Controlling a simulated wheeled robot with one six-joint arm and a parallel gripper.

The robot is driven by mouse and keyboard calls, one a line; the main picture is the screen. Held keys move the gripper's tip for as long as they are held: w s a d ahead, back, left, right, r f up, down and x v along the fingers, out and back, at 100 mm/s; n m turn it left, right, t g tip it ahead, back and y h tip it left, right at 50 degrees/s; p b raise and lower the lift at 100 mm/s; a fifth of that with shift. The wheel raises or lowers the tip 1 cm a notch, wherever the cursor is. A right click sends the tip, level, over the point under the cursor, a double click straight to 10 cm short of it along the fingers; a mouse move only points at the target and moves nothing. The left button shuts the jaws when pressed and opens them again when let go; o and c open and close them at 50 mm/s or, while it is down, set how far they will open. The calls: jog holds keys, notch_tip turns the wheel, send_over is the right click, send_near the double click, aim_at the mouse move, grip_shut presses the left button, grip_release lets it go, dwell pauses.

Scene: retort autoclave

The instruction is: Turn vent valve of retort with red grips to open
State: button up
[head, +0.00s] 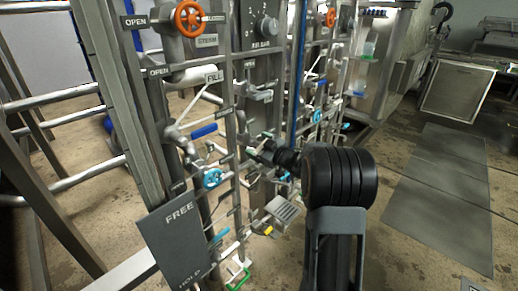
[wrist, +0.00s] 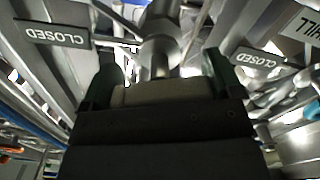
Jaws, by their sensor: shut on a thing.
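My gripper (head: 258,151) reaches into the middle of the valve panel in the head view, with my dark arm hiding part of what is behind it. In the wrist view my gripper (wrist: 162,78) has a finger on either side of a pale valve handle (wrist: 165,94) and is shut on it. A round grey valve body (wrist: 160,45) with a stem lies just beyond the fingers. The handle's full shape and angle are hidden. No VENT label is readable, and I see no red grips clearly.
A CLOSED plate (wrist: 50,33) is left of the fingers and another CLOSED plate (wrist: 258,61) right. Orange handwheels (head: 188,18), a blue handwheel (head: 213,178), a FILL lever (head: 198,100) and a FREE/HOLD board (head: 182,240) crowd the panel.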

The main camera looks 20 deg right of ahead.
jog(key=shift+n+b, duration=0.3)
jog(key=shift+n, duration=0.3)
jog(key=o, duration=0.7)
jog(key=shift+o, duration=0.2)
jog(key=shift+s+d, duration=0.1)
jog(key=shift+s, duration=0.05)
jog(key=p+v, duration=0.3)
jog(key=v, duration=1)
jog(key=shift+s, duration=0.3)
